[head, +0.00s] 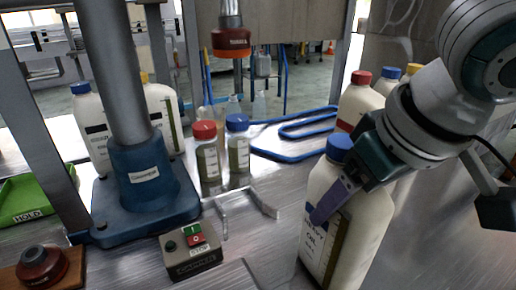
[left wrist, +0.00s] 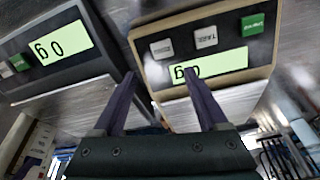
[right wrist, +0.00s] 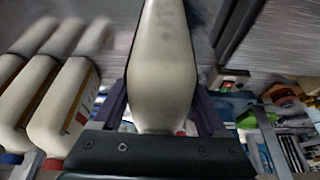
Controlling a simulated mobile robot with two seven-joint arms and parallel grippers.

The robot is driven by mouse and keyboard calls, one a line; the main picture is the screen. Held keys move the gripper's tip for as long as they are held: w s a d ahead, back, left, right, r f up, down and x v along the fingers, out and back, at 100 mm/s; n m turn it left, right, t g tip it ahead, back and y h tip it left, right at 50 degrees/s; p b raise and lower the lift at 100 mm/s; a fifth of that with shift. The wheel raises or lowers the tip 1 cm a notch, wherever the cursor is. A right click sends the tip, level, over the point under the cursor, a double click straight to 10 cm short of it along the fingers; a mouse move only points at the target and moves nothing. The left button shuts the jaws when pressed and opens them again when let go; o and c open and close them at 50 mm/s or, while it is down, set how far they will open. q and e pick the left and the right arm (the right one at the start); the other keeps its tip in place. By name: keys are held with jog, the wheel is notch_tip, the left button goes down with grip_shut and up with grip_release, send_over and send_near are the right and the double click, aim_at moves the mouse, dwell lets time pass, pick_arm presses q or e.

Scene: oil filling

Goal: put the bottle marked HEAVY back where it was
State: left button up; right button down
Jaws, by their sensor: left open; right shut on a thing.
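A large cream bottle (head: 371,222) with a blue cap stands at the right front in the head view. My right gripper (head: 330,204) is shut around this bottle's upper body. In the right wrist view the bottle (right wrist: 164,65) fills the space between the fingers. I cannot tell whether its base touches the table. My left gripper (left wrist: 165,85) is open and empty in the left wrist view, above two scales. It is not seen in the head view.
Large bottles with red (head: 361,78), blue and yellow caps stand behind my right arm.

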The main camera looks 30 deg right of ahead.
grip_release()
jog(key=shift+f, duration=0.1)
